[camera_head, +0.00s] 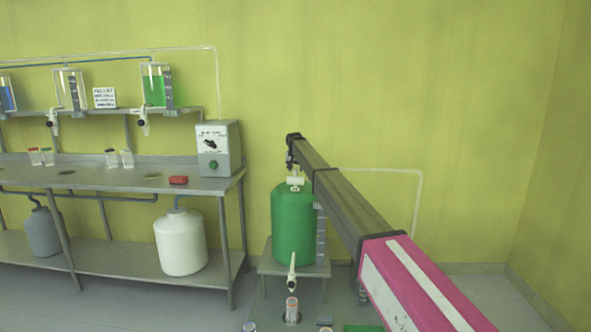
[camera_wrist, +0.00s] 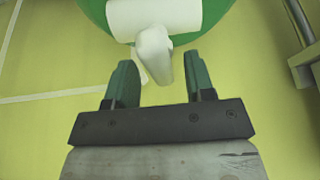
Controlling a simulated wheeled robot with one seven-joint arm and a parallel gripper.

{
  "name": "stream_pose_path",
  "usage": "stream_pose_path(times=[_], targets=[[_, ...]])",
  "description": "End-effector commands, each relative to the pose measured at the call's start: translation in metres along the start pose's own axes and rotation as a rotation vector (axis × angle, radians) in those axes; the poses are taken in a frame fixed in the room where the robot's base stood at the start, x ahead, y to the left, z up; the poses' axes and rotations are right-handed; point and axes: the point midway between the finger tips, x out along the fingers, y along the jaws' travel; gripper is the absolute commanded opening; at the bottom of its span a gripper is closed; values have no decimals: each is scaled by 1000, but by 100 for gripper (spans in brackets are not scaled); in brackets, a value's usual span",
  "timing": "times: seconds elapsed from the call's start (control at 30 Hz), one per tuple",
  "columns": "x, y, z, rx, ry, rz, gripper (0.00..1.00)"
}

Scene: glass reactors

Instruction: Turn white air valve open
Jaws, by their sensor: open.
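The white air valve (camera_head: 295,183) sits on top of the green vessel (camera_head: 294,225) in the head view. In the wrist view the white valve body (camera_wrist: 155,18) lies across the top of the picture, with its white handle (camera_wrist: 154,50) pointing toward my gripper. My gripper (camera_wrist: 163,75) is open, with one green finger on each side of the handle's end. I see gaps between the handle and both fingers. The green vessel's top shows behind the valve. In the head view my gripper's fingers are hidden or too small to make out.
A second white tap (camera_head: 292,272) is on the vessel's lower front, above a small vial (camera_head: 292,310). A steel bench (camera_head: 120,180) with a grey control box (camera_head: 219,148) stands left. A white pipe (camera_head: 418,200) runs along the wall at right. Free wall space lies further right.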

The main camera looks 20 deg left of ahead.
Motion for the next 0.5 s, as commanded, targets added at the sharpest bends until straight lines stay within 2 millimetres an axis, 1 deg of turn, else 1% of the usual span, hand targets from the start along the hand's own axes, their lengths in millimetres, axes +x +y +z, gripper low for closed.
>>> stream_pose_path(times=[0.17, 0.2, 0.27, 0.3, 0.33, 0.5], targets=[[0, 0, 0, 0, 0, 0, 49], [0, 0, 0, 0, 0, 0, 36], [0, 0, 0, 0, 0, 0, 16], [0, 0, 0, 0, 0, 0, 3], [0, 0, 0, 0, 0, 0, 0], [0, 0, 0, -2, 0, -1, 0]])
